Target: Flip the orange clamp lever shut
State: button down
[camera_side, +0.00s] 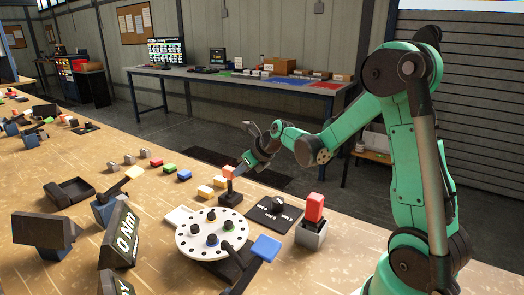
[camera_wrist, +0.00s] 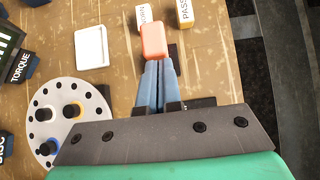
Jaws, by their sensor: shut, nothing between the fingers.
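The orange clamp lever (camera_side: 228,171) stands roughly upright on a small black base (camera_side: 230,199) on the wooden bench in the side view. In the wrist view its orange end (camera_wrist: 153,40) lies just beyond my fingertips. My gripper (camera_side: 241,169) is shut and empty, right beside the lever's upper end. The blue-grey fingers (camera_wrist: 157,66) are together in the wrist view. I cannot tell whether they touch the lever. The lever's lower part and base are mostly hidden behind the fingers in the wrist view.
A white round plate (camera_side: 212,232) with holes and pegs stands near the lever.

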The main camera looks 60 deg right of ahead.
jog(key=shift+w+r, duration=0.2)
jog(key=shift+w, duration=0.5)
jog(key=shift+w+r, duration=0.15)
jog(key=shift+w, duration=0.5)
jog(key=shift+r, duration=0.15)
jog(key=shift+r, duration=0.65)
jog(key=shift+s, duration=0.1)
notch_tip(320, 180, up, 12)
jog(key=s, duration=0.1)
jog(key=shift+f, duration=0.2)
